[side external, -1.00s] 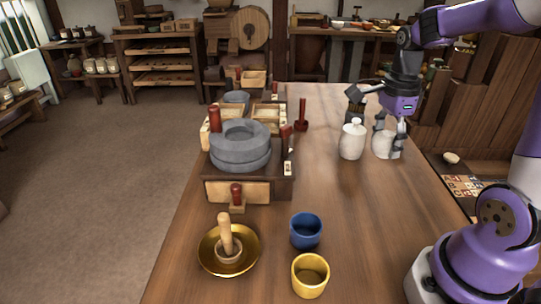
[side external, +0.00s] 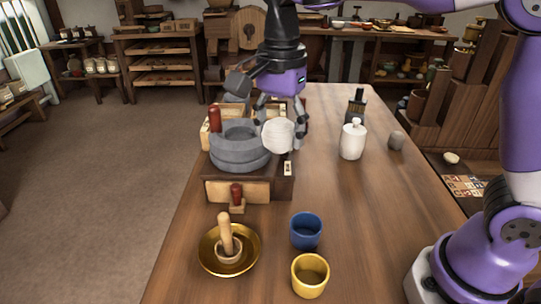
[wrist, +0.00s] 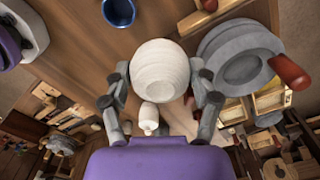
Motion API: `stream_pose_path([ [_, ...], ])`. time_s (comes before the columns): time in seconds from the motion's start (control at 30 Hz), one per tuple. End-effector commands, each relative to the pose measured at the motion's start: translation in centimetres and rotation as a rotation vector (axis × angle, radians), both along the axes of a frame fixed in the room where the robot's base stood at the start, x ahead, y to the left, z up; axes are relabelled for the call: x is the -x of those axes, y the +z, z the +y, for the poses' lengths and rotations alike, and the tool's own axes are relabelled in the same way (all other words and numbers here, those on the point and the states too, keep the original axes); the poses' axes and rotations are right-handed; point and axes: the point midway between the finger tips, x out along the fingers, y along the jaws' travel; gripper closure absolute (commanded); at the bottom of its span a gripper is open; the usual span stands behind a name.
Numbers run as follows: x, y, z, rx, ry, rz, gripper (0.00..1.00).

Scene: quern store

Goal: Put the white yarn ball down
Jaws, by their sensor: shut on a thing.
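The white yarn ball (side external: 278,136) is held off the table between the fingers of my gripper (side external: 283,122). In the side view it hangs in front of the right part of the grey stone quern (side external: 238,158); its exact height is hard to tell. In the wrist view the ball (wrist: 160,67) looks pale, rounded and ribbed, with the fingers of my gripper (wrist: 160,84) closed on both sides of it. The quern (wrist: 238,58) shows to its right there. The ball's lower side is clear in the side view.
A blue cup (side external: 306,231), a yellow cup (side external: 310,275) and a brass dish (side external: 229,263) with a pestle are in front. The table's middle is clear.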

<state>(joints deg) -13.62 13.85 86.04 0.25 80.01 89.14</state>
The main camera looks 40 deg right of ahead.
Motion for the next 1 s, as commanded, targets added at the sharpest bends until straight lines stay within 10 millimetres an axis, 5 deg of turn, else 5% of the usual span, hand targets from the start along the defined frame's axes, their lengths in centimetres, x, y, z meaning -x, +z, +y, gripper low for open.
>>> stream_pose_path([
  [0.03,0.2,-0.1,3.6,0.000,0.111,0.000,0.72],
  [0.2,2.9,-0.3,13.9,0.000,0.436,-0.001,0.72],
  [0.4,8.4,-0.6,22.4,-0.001,0.726,-0.001,0.72],
  [0.73,14.1,-1.0,27.7,-0.002,0.942,-0.002,0.72],
  [1.0,14.0,-4.8,27.5,0.001,0.938,0.002,0.72],
])
